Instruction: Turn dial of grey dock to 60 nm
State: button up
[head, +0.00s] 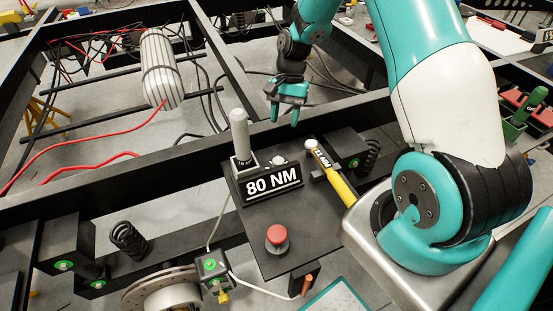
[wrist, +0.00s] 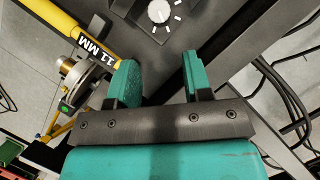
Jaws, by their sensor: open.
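The grey dock (head: 262,198) sits on a dark panel and its front display (head: 271,184) reads 80 NM. A grey-handled tool (head: 239,134) stands upright in it. A small pale round dial (head: 278,160) is on top, right of the tool. The dial (wrist: 159,11) also shows at the top of the wrist view, with white marks around it. My gripper (head: 285,117) is above and behind the dock, apart from it. In the wrist view its two teal fingers (wrist: 158,65) are spread with nothing between them, and the dial lies beyond their tips.
A yellow tool (head: 339,185) marked MM lies right of the dock. A red button (head: 276,236) is on the panel's front. Black chassis beams (head: 115,178), springs (head: 128,238) and a brake disc (head: 160,286) surround the panel. A striped cylinder (head: 161,70) stands at upper left.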

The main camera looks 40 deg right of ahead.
aim_at(280, 158)
jog(key=x, duration=1.2)
jog(key=shift+s+a+f+p, duration=0.1)
jog(key=shift+a+f+p, duration=0.1)
jog(key=shift+f+p, duration=0.15)
jog(key=c, duration=0.7)
